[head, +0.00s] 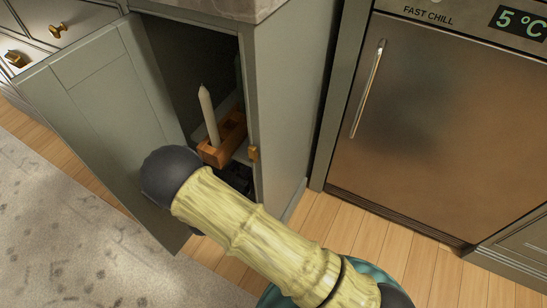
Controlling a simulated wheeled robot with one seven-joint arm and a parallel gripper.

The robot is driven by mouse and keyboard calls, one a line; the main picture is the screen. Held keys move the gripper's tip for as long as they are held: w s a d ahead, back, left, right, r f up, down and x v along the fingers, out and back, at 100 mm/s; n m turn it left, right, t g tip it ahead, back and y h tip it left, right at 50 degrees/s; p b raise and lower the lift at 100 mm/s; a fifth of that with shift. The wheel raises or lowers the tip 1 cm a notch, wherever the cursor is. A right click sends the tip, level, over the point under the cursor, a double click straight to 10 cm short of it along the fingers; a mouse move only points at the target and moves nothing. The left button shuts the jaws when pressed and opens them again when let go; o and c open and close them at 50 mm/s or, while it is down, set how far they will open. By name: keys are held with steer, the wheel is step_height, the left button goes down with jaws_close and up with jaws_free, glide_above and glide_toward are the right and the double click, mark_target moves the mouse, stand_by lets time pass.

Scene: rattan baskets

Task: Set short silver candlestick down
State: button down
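No silver candlestick can be made out clearly. A pale grey taper candle (208,117) stands nearly upright, tilted a little, in the open cabinet. Its lower end meets an orange-brown block (216,156) with a dark notch in its top. I cannot tell whether the candle is in the block or behind it, or whether a candlestick is hidden there. My arm crosses the lower middle of the view and ends in a dark rounded joint in front of the cabinet opening. I cannot make out my gripper or its fingers.
The cabinet door (108,105) is swung open to the left. The opening is narrow and dark, bounded by a side panel (287,105) on the right. A steel fridge (435,130) stands farther right. A patterned rug (70,235) covers the floor at left.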

step_height(320, 180, down, 6)
steer(key=b, duration=0.4)
steer(key=shift+w+f, duration=0.1)
steer(key=shift+f, duration=0.1)
steer(key=shift+d+r, duration=0.1)
steer(key=shift+d, duration=0.05)
steer(key=shift+f+b, duration=1.4)
steer(key=shift+f, duration=0.45)
steer(key=shift+f, duration=0.15)
steer(key=c, duration=1.1)
jaws_free()
